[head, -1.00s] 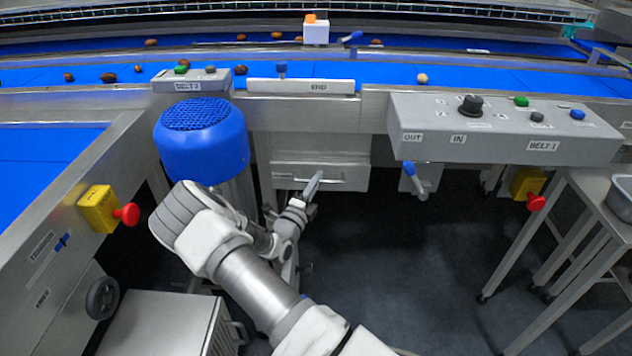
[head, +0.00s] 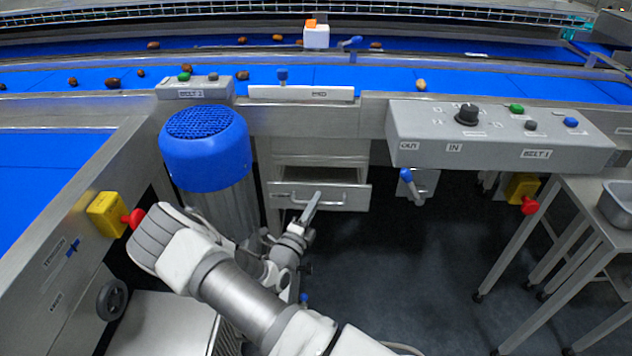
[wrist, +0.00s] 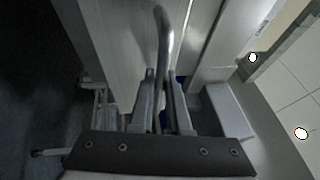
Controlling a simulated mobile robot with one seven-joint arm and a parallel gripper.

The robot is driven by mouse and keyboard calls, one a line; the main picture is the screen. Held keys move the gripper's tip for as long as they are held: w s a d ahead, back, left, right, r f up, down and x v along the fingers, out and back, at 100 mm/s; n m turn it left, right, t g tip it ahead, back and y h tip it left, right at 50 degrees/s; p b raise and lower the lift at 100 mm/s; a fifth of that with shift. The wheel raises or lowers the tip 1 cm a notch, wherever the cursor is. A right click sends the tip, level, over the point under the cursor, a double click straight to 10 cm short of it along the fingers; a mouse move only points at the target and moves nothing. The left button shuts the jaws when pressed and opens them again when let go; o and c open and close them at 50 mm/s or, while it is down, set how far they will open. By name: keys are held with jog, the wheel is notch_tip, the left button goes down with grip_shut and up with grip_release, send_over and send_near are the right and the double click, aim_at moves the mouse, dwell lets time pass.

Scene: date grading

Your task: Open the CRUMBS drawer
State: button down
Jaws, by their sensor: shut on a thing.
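The drawer (head: 345,197) sits under the conveyor frame, right of the blue motor, and stands partly pulled out with its inside showing as a dark gap. Its label is too small to read. A metal bar handle (wrist: 163,45) runs along its front. My gripper (head: 313,205) is at the handle in the head view. In the wrist view my gripper (wrist: 161,90) has its two fingers closed around the handle bar. Part of the drawer front is hidden behind my gripper.
A control box (head: 500,140) and a blue-tipped lever (head: 411,185) are to the right. A yellow box with a red button (head: 110,215) is at left. Dark floor (head: 400,270) is free in front.

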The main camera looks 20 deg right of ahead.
jog(key=s+a+p, duration=0.2)
jog(key=s+a, duration=0.1)
jog(key=s, duration=0.4)
jog(key=s+a+p, duration=0.2)
jog(key=s+a, duration=0.1)
jog(key=s, duration=0.5)
jog(key=shift+s+a, duration=0.15)
jog(key=shift+a, duration=0.05)
jog(key=c, duration=0.9)
grip_release()
jog(key=p+v, duration=0.1)
jog(key=v, duration=1.6)
jog(key=shift+s, duration=0.2)
